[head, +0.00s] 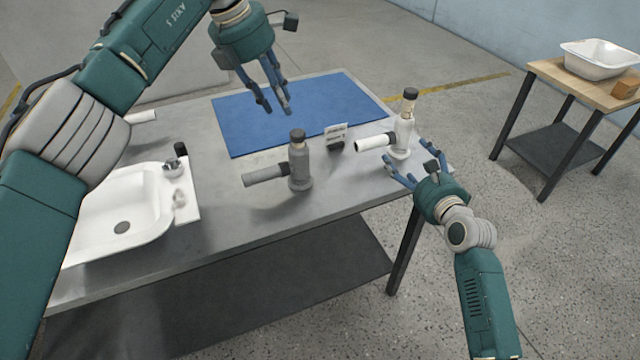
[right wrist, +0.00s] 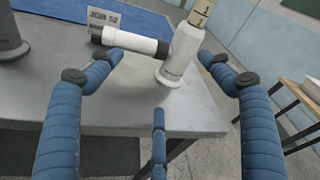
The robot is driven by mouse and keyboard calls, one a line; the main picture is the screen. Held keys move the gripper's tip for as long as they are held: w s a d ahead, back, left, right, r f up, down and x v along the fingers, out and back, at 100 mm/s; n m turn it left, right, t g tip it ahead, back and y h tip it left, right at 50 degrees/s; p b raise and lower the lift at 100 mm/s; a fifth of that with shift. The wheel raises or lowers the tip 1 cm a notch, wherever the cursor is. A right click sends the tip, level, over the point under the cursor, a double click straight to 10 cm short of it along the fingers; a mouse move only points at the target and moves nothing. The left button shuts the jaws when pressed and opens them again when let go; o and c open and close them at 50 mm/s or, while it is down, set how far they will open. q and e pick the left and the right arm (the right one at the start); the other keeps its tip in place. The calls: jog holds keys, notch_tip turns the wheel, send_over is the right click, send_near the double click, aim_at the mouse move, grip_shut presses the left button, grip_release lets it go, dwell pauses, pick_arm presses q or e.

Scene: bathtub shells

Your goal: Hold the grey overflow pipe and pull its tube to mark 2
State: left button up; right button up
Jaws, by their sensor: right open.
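The grey overflow pipe (head: 300,168) stands upright near the middle of the metal table, its side branch (head: 265,175) pointing left and a dark cap (head: 297,135) on top. No marked tube length shows below its cap. Its grey body partly shows in the right wrist view (right wrist: 10,38). My left gripper (head: 276,110) hangs empty above the blue mat, behind and above the grey pipe, fingers downward; its opening is unclear. My right gripper (head: 411,166) is open and empty at the table's right end, in front of a white pipe (head: 403,138), apart from the grey pipe.
The white pipe's tan tube (right wrist: 201,14) shows marks 1 and 2. A job card (head: 336,134) stands between the pipes. The blue mat (head: 340,100) lies behind, bare. A white basin (head: 115,205) is at left. A wooden table (head: 545,75) with another basin stands at right.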

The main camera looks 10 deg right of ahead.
aim_at(300, 165)
jog(key=s+a+m+y, duration=0.1)
jog(key=s+a+y, duration=0.1)
jog(key=a, duration=0.5)
jog(key=s+a+m+y, duration=0.2)
jog(key=a, duration=0.6)
jog(key=s+a+m+y, duration=0.1)
jog(key=a+m+y, duration=0.1)
jog(key=a, duration=0.5)
jog(key=shift+s+a+r+y, duration=0.25)
jog(key=shift+s+r+y, duration=0.05)
jog(key=shift+s+y, duration=0.1)
jog(key=shift+w+a, duration=0.15)
jog(key=shift+a, duration=0.1)
jog(key=x, duration=1)
jog(key=shift+w, duration=0.1)
